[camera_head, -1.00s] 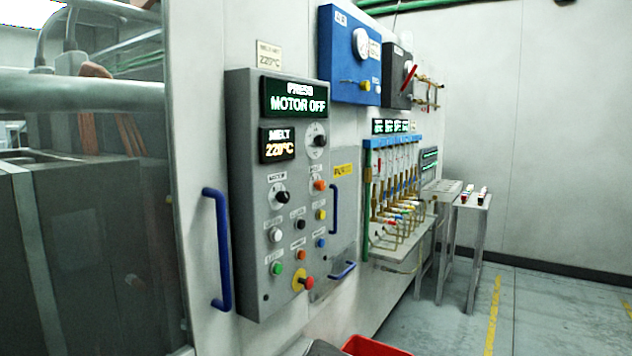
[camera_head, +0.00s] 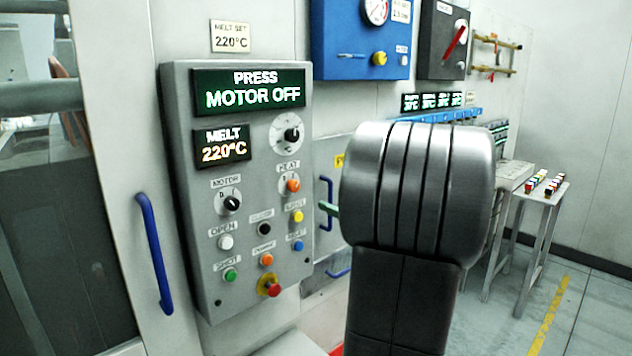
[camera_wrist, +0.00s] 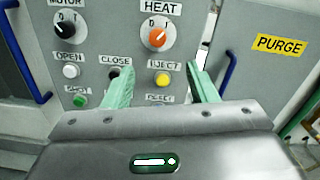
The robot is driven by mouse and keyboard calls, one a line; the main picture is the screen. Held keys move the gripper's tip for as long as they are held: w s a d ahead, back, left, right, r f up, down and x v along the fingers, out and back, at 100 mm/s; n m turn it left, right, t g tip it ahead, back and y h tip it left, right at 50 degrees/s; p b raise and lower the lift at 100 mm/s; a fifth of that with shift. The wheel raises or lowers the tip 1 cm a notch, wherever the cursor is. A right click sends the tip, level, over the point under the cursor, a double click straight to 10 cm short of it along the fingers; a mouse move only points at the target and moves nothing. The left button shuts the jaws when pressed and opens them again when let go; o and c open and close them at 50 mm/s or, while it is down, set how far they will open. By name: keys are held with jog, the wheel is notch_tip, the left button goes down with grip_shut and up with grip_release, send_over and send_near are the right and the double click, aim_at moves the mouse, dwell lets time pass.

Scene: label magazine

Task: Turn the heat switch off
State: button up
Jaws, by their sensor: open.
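The heat switch is an orange rotary knob (camera_head: 291,184) on a white round dial under the HEAT label, on the right side of the grey control panel (camera_head: 180,120). It also shows in the wrist view (camera_wrist: 157,39), with one mark at upper left and one at upper right; I cannot tell surely which its pointer faces. My gripper (camera_wrist: 159,76) is open and empty, its two pale green fingers apart, below the knob and around the yellow INJECT button. In the head view only a green fingertip (camera_head: 330,208) shows right of the panel; my arm hides the rest.
The motor knob (camera_head: 231,203) is left of the heat knob. Several push buttons and a red emergency stop (camera_head: 269,285) sit below. The MELT display (camera_head: 222,145) reads 220°C. Blue handles (camera_head: 154,253) flank the panel. A PURGE label (camera_wrist: 281,44) is at right.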

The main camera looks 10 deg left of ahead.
aim_at(296, 186)
jog(key=p+x, duration=0.3)
jog(key=x, duration=1)
jog(key=shift+w+a, duration=0.1)
jog(key=shift+a, duration=0.3)
jog(key=c, duration=1)
